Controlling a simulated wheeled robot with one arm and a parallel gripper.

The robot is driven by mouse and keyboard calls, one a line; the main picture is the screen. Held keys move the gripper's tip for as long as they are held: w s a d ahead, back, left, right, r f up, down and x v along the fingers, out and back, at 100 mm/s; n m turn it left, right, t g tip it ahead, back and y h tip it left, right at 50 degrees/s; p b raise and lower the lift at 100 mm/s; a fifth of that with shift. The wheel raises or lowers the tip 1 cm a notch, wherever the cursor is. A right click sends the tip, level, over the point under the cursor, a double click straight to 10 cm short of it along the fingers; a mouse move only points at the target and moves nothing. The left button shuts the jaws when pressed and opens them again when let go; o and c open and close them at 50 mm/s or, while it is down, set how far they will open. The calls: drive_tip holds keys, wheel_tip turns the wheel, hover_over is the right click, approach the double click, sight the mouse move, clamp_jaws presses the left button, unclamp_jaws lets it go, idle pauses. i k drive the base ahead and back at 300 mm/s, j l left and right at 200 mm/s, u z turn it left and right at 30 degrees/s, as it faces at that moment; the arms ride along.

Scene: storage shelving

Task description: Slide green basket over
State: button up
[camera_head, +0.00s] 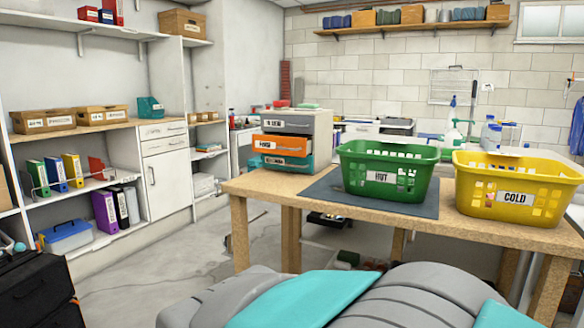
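My gripper is not in view. Grey and teal parts of my own body fill the bottom of the picture, in front of the table.
A small drawer unit (297,124) with an orange drawer pulled open stands left of the green basket. Shelves with binders (72,170) and boxes (103,115) line the left wall. A black case (38,290) is at lower left. The floor (150,270) between shelves and table is clear.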

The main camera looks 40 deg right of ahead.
sight(382, 175)
drive_tip(key=z, duration=2.05)
